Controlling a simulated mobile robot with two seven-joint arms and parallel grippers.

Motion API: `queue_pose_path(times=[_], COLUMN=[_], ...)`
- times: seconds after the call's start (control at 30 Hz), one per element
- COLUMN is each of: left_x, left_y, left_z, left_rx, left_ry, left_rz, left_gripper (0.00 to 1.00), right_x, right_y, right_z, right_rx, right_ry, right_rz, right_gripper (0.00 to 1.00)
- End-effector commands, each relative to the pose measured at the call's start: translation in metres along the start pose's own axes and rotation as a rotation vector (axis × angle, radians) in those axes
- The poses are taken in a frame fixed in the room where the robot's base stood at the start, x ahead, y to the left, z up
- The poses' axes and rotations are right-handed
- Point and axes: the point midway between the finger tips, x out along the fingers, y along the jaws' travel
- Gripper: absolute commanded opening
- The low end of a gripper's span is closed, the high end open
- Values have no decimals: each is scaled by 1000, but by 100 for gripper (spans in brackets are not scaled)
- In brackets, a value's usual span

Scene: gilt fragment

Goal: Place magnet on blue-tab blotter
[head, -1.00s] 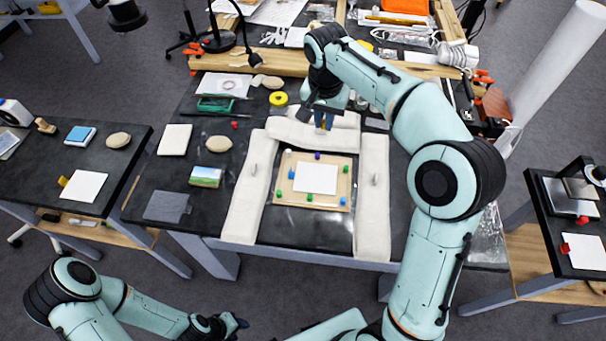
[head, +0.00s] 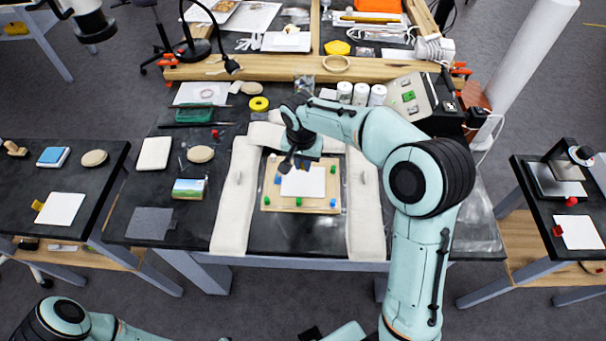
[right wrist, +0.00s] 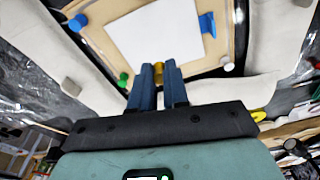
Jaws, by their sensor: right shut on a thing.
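The white blotter (head: 305,184) with a blue tab (head: 278,179) lies on a tan board (head: 270,203) on the central table. In the right wrist view the same blotter (right wrist: 150,38) and its blue tab (right wrist: 208,24) lie just beyond my fingers. My right gripper (head: 287,165) is over the board's far edge. Its fingers (right wrist: 158,74) are shut on a small yellow magnet (right wrist: 158,69), which shows between the tips near the blotter's edge. I cannot tell whether the magnet touches the board. My left gripper is out of view.
Several green, blue and white magnets stand around the blotter, such as one green (head: 298,202). Pale padded bolsters (head: 234,195) flank the board. A yellow-tab blotter (head: 60,208) lies on the left table and a red-tab one (head: 580,231) on the right table.

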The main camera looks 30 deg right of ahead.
Motion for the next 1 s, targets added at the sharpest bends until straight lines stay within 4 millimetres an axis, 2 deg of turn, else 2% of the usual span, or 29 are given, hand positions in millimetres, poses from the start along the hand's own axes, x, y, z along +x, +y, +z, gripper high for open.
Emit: queue_pose_path(times=[0.2,0.3,0.77,0.8,0.87,1.0], left_x=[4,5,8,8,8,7], left_y=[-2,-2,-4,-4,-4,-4], left_z=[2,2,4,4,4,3], left_rx=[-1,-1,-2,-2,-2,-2], left_ry=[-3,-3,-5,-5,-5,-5], left_rz=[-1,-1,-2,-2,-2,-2], left_gripper=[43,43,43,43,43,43], right_x=[38,50,59,59,58,58], right_y=[1,0,0,0,0,0], right_z=[5,7,8,8,7,7], right_rx=[-2,-1,0,0,0,0], right_ry=[-4,-3,-1,-1,-1,-1], right_rz=[4,3,1,1,1,1], right_gripper=[0,0,0,21,40,40])
